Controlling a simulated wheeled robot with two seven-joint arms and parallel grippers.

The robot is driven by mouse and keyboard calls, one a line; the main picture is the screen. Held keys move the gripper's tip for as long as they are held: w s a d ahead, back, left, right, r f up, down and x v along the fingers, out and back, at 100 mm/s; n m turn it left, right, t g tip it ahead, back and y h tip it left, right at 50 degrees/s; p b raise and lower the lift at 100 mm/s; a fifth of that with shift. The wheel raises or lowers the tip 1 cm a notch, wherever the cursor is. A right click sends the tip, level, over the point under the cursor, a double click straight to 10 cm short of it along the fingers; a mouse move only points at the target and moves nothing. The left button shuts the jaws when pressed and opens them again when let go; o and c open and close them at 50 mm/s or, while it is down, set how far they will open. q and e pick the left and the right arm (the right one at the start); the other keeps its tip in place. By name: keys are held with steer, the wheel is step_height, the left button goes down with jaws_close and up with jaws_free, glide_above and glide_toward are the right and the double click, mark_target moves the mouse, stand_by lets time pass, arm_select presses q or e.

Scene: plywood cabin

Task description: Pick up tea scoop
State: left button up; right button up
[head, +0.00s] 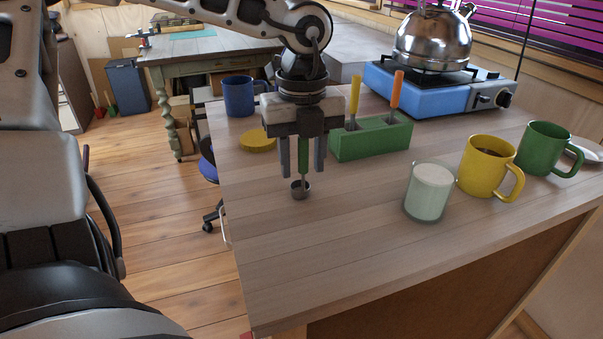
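The tea scoop (303,157) has a green handle, a thin metal stem and a small round metal bowl (300,189) at its lower end. It is upright, bowl down, at or just above the wooden counter (330,260). My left gripper (302,172) points straight down over it. Its two grey fingers stand apart, one on each side of the green handle, with a gap showing on both sides. The top of the handle is hidden by the gripper body. My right gripper is not in view.
Right behind the gripper is a green holder (371,141) with yellow- and orange-handled tools. A yellow lid (257,140) and blue mug (239,97) are left. A pale-filled glass (429,193), yellow mug (486,167), green mug (543,149) and kettle (434,40) on a blue stove (420,92) are right.

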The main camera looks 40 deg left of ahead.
arm_select(q)
steer(key=shift+f, duration=0.15)
jaws_close()
